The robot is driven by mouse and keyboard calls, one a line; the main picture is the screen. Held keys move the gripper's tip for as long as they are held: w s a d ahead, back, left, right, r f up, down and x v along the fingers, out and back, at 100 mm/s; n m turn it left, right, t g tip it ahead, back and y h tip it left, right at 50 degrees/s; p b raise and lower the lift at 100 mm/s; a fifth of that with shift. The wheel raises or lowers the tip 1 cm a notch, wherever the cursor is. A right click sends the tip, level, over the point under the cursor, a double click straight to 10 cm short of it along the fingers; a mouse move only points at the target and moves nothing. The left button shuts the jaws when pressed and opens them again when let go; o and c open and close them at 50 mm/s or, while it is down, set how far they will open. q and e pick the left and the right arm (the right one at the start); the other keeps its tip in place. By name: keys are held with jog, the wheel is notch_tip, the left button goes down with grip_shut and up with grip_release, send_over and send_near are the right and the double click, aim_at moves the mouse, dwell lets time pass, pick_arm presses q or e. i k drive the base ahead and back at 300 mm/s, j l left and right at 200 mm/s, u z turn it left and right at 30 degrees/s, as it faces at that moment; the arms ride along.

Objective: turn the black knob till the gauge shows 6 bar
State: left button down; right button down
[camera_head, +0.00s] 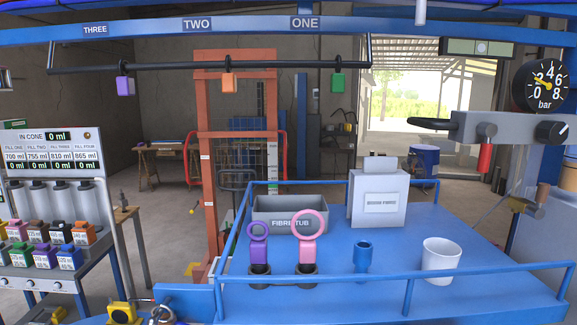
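The black knob (552,132) sits at the right end of a grey control bar (510,130) at the right edge of the head view. A pale mark shows on its face. The round black gauge (541,84) marked "bar" is just above it, with numbers from 0 to 8. Its yellow needle points to the upper left, near the 2; the exact reading is too small to tell. Neither of my grippers can be made out in this view, and nothing is seen touching the knob.
A red-handled lever (485,152) hangs from the bar left of the knob. A blue railed table (400,220) below carries a grey tub (290,213), a white box (379,197), purple and pink ring-topped items, a blue piece and a white cup (440,260). A filling rack stands left.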

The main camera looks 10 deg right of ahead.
aim_at(551, 132)
jog(key=z, duration=1.6)
